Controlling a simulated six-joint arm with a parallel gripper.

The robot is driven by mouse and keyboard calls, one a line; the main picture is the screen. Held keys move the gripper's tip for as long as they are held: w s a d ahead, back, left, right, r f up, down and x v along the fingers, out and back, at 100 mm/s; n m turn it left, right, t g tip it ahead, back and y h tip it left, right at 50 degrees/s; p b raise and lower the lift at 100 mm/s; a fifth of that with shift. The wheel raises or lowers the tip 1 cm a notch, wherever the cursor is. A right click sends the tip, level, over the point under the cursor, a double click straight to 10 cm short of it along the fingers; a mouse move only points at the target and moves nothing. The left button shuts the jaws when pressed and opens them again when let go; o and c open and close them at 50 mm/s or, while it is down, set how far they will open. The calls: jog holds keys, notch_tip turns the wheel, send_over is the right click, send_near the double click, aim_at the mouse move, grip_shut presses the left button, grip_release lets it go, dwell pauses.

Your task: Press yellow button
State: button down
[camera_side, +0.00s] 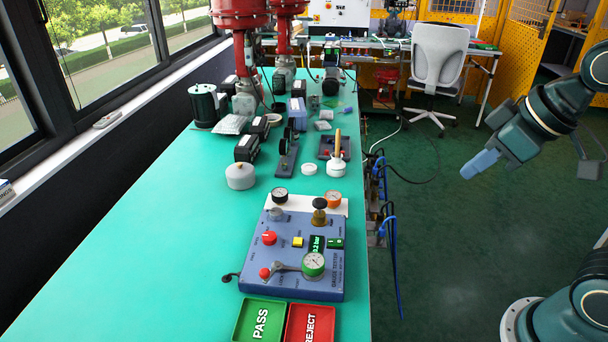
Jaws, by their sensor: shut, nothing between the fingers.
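The yellow button (298,242) is a small square on top of the blue-grey test box (290,285), between a red knob (269,238) and a small green display (317,243). The box lies on the near part of the green table. My gripper (480,164) is at the right of the picture, in the air beyond the table's right edge. It is well apart from the button, pointing down and left, with its light-blue fingers shut and empty.
A gauge (313,264), a lever with a red ball (265,273) and a dark brass knob (320,205) stand up from the box around the button. Green PASS (246,332) and red REJECT (301,334) trays lie in front. Blue cables (392,240) hang at the table's right edge.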

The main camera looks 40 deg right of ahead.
jog(key=w+a+f+n, duration=0.1)
jog(key=w+a+n, duration=0.15)
jog(key=w, duration=0.55)
jog(key=n+t+y, duration=0.2)
jog(key=n+y, duration=0.2)
jog(key=n, duration=0.6)
send_over(302, 245)
notch_tip(302, 245, down, 17)
jog(key=shift+w+d+f, duration=0.15)
jog(key=shift+f, duration=0.1)
jog(key=shift+f, duration=4.3)
